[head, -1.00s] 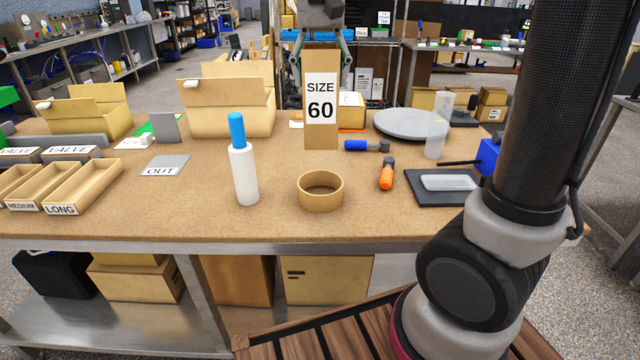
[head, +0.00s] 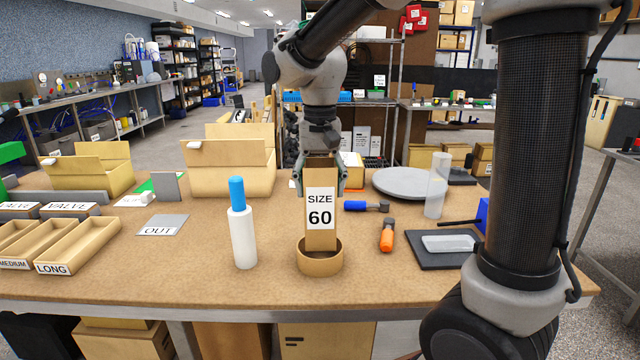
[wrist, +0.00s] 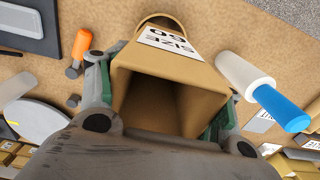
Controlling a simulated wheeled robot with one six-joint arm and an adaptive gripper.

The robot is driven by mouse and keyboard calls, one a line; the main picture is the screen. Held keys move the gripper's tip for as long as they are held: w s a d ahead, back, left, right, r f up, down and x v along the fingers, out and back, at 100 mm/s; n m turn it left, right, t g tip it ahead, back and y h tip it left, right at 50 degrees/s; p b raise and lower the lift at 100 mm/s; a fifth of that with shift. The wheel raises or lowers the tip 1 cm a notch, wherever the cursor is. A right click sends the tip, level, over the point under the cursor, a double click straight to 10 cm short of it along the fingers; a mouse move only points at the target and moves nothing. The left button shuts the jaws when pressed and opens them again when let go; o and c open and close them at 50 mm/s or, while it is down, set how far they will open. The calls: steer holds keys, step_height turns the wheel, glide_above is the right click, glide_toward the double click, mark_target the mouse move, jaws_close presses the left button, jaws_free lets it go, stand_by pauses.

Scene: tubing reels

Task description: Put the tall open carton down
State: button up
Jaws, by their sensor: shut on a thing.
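The tall open carton (head: 320,235), marked SIZE 60, is upright in my gripper (head: 320,182). The fingers are shut on opposite sides of its upper part. In the wrist view the carton (wrist: 195,68) shows its open, empty-looking top between the fingers. In the head view its lower end overlaps the back rim and opening of a round cardboard ring (head: 320,264) on the table. I cannot tell whether its bottom is inside the ring or held above it. In the wrist view the carton hides most of the ring.
A white bottle with a blue top (head: 243,240) stands left of the ring. An orange-handled tool (head: 387,238) and a blue-handled tool (head: 358,206) lie to the right. A dark tray (head: 428,252) and a grey disc (head: 408,183) are farther right. Table left of the bottle is partly clear.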

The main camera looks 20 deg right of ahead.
steer(key=shift+f, duration=0.35)
steer(key=o, duration=1.4)
step_height(320, 180, up, 13)
steer(key=s+d+f+n+t, duration=0.1)
steer(key=s+d+f+t, duration=0.1)
steer(key=s+d+f, duration=0.2)
steer(key=s+d+f+n+t, duration=0.2)
steer(key=s+d+f, duration=0.3)
steer(key=s+d, duration=0.6)
steer(key=s, duration=0.4)
steer(key=shift+f+n, duration=0.2)
steer(key=shift+n, duration=0.1)
